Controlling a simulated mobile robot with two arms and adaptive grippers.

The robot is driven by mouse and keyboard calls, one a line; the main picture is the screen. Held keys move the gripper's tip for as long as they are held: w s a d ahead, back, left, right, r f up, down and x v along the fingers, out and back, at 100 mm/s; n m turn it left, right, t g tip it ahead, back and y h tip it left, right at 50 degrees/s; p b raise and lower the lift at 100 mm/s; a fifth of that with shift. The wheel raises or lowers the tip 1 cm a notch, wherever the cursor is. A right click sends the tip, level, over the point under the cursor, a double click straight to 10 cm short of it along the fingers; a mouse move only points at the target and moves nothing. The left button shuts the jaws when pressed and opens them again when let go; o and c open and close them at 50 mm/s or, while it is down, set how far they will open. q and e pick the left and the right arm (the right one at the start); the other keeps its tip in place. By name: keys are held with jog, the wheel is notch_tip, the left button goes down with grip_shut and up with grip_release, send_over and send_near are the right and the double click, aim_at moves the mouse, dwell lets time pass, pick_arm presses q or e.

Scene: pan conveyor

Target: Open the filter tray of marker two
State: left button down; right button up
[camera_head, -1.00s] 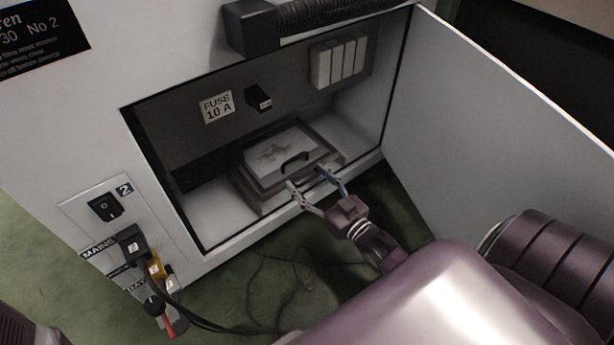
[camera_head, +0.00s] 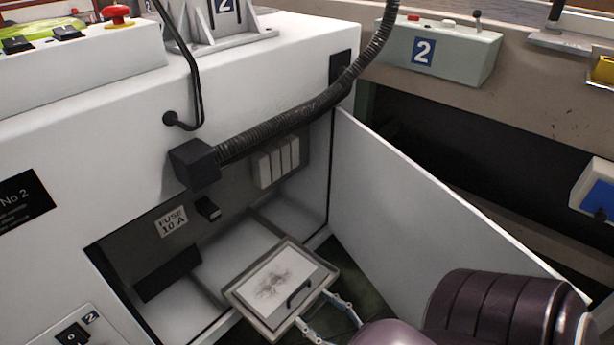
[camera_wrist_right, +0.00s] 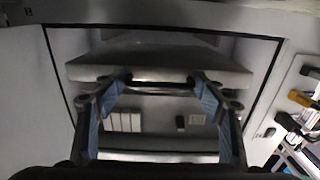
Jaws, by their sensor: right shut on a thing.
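The filter tray (camera_head: 252,309) is a shallow grey tray with a drawing-like dark smudge on its pale inner face and a dark handle (camera_head: 300,292) near its front edge. It sticks out of the open compartment of the white cabinet marked No 2. My right gripper (camera_head: 314,307) is at the tray's front edge, its fingers shut on the tray. In the right wrist view the tray (camera_wrist_right: 160,68) spans the compartment opening and the two blue-padded fingertips (camera_wrist_right: 163,86) meet its front edge. The exact contact is partly hidden. My left gripper is out of view.
The open door panel (camera_head: 420,210) stands to the right of the opening. A ribbed black hose (camera_head: 290,125) runs above it from a black block. A fuse label (camera_head: 171,221) and black switch (camera_head: 208,209) are on the compartment's back wall. A green control box marked 2 (camera_head: 440,52) is behind.

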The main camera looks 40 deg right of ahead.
jog(key=shift+s, duration=0.25)
jog(key=o, duration=1.7)
jog(key=s, duration=0.8)
jog(key=s+d, duration=0.1)
jog(key=s, duration=0.3)
